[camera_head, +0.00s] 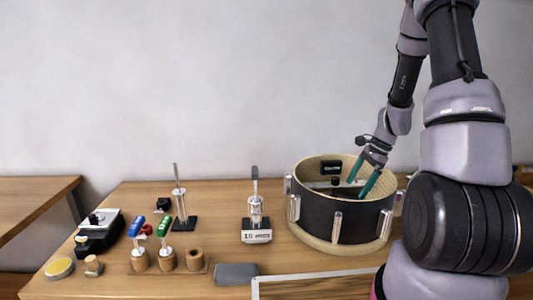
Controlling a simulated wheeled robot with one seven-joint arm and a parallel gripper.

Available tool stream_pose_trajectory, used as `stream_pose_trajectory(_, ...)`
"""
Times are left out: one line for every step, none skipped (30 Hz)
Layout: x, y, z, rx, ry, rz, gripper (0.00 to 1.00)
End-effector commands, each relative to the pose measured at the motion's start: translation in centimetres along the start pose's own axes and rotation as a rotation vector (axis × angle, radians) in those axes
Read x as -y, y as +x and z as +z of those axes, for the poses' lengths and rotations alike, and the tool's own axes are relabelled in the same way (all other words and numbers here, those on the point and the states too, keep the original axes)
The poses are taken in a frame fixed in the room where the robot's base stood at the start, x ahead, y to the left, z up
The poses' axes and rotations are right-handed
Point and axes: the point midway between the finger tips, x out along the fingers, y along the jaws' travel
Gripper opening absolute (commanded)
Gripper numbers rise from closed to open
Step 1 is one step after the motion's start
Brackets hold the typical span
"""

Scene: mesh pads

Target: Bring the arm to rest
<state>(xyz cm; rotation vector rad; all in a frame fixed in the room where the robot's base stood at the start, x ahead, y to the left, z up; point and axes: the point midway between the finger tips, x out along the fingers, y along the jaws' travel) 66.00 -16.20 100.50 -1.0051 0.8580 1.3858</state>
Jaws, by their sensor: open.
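My gripper (363,178) is at the right of the table, with its two green fingers spread apart. The fingers point down into the mouth of a black round drum shell (360,222) with metal lugs. I see nothing between the fingers. Whether the fingertips touch anything inside the shell cannot be told. My arm reaches up and over from the right side of the view, bent above the table.
The wooden table (215,207) holds a metal stand (257,225), a post on a black base (182,213), blue and green handled tools (151,243) in a wooden rack, a black device (99,232) and a grey pad (237,273). A framed panel (315,287) lies in front. Space above the left is free.

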Motion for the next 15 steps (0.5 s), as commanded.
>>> stream_pose_trajectory(0.3, -1.9, 1.4, -0.015, -0.056, -0.024, 1.0)
stream_pose_trajectory(0.4, -3.0, 2.2, -0.024, -0.09, -0.036, 1.0)
stream_pose_trajectory(0.4, -4.6, 3.4, -0.038, -0.142, -0.053, 1.0)
stream_pose_trajectory(0.4, -5.8, 4.3, -0.048, -0.181, -0.065, 1.0)
stream_pose_trajectory(0.2, -6.9, 5.3, -0.059, -0.221, -0.076, 1.0)
stream_pose_trajectory(0.0, -8.4, 6.5, -0.073, -0.272, -0.093, 1.0)
stream_pose_trajectory(-0.2, -9.4, 7.3, -0.085, -0.31, -0.104, 1.0)
stream_pose_trajectory(-0.5, -10.4, 8.2, -0.097, -0.349, -0.115, 1.0)
stream_pose_trajectory(-0.9, -11.8, 9.4, -0.114, -0.401, -0.13, 1.0)
stream_pose_trajectory(-1.2, -12.7, 10.2, -0.127, -0.437, -0.141, 1.0)
stream_pose_trajectory(-1.7, -13.6, 11.1, -0.14, -0.476, -0.151, 1.0)
stream_pose_trajectory(-2.2, -14.8, 12.2, -0.157, -0.525, -0.167, 1.0)
stream_pose_trajectory(-2.7, -15.7, 12.9, -0.172, -0.562, -0.177, 1.0)
stream_pose_trajectory(-3.3, -16.5, 13.7, -0.186, -0.599, -0.188, 1.0)
stream_pose_trajectory(-4.0, -17.6, 14.7, -0.207, -0.648, -0.203, 1.0)
